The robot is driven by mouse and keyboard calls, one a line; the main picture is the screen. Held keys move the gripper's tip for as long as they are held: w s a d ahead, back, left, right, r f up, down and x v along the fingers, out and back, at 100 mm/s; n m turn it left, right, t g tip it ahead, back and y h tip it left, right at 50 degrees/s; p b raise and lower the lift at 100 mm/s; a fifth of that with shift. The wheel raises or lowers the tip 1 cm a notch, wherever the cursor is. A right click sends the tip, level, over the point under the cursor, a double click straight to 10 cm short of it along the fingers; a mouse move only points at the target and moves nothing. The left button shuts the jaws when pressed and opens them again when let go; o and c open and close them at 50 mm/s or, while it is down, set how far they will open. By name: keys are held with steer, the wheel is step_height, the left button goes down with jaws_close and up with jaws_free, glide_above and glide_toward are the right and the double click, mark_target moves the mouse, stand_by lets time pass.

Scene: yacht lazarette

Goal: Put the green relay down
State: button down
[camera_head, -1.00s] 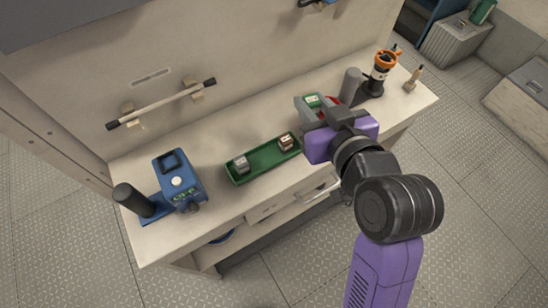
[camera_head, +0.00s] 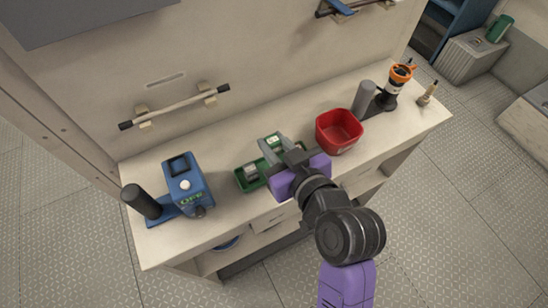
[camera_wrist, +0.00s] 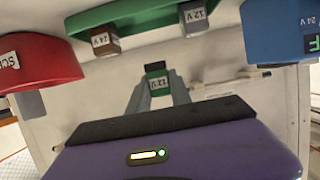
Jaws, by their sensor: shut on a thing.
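My gripper (camera_head: 277,146) is shut on the green relay (camera_head: 272,140) and holds it up over the worktop, in front of the green tray (camera_head: 258,186) in the head view. In the wrist view the green relay (camera_wrist: 157,83) sits between the fingertips, with a white label reading 12 V. The tray (camera_wrist: 145,14) carries a grey relay (camera_wrist: 195,18) labelled 12 V and a brown relay (camera_wrist: 104,40) labelled 24 V. In the head view the grey relay (camera_head: 250,170) shows at the tray's left end. My gripper covers much of the tray's right part.
A red bin (camera_head: 344,144) stands right of the tray. A blue device (camera_head: 186,182) with a dark cylinder (camera_head: 141,201) stands at the left. A grey cylinder (camera_head: 363,98) and an orange-topped tool (camera_head: 399,78) stand at the right. The worktop between device and tray is clear.

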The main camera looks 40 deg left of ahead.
steer(key=shift+f, duration=3.2)
steer(key=shift+f, duration=0.15)
steer(key=c, duration=1.2)
jaws_free()
steer(key=shift+o, duration=0.2)
steer(key=shift+r, duration=0.25)
steer(key=b+v, duration=0.1)
steer(key=v, duration=1.1)
steer(key=shift+f+b, duration=0.15)
steer(key=shift+b, duration=0.15)
steer(key=shift+d, duration=0.1)
